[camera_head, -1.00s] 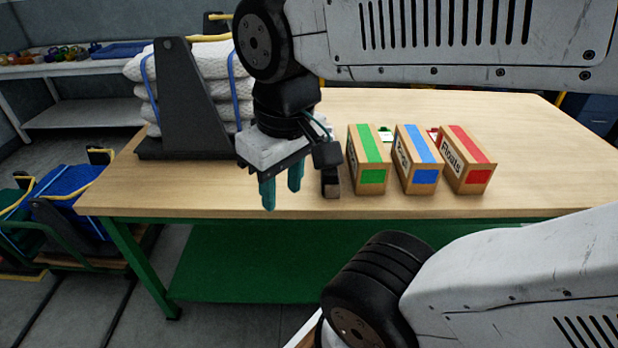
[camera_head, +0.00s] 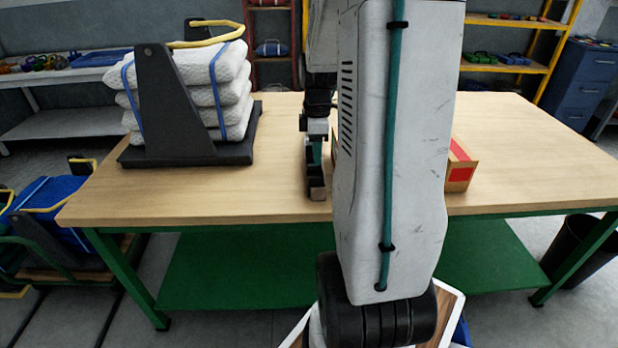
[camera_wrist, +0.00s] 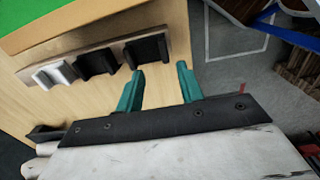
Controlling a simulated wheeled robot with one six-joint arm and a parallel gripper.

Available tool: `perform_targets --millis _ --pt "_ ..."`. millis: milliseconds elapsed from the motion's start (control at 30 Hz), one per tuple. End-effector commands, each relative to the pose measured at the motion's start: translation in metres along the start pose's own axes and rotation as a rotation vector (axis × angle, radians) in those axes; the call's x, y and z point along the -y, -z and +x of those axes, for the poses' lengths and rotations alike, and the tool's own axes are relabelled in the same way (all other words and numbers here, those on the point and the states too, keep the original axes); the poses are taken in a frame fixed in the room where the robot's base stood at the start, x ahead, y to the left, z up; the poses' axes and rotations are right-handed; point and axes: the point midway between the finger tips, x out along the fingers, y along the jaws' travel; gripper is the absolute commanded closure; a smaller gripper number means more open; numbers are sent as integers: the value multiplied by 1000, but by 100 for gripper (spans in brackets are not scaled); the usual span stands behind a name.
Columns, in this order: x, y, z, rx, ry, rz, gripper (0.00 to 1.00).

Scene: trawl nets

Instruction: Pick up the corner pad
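In the wrist view a wooden strip (camera_wrist: 106,46) lies on a tan surface and carries a pale grey angled piece (camera_wrist: 54,73) and two black ones, a middle one (camera_wrist: 97,63) and an end one (camera_wrist: 147,49). I cannot tell which, if any, is the corner pad. My gripper (camera_wrist: 160,81) has two teal fingers spread apart with nothing between them. In the picture the fingertips are just beside the end black piece; contact does not show. In the head view my gripper (camera_head: 316,151) is over the table, partly hidden by my arm.
The wooden table (camera_head: 215,190) has clear room at front left and right. A dark stand (camera_head: 166,105) holds stacked white sacks (camera_head: 230,92) at left. A red-marked box (camera_head: 460,165) shows beside my arm, which hides the table's middle. A dark bin (camera_head: 573,248) stands at right.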

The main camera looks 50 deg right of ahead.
Motion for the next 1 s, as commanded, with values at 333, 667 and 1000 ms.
perform_targets --millis 333,667,1000 --pt "5 0 42 0 5 -4 63" --pt "7 0 76 0 1 -4 63" --pt "7 0 76 0 1 -3 100"
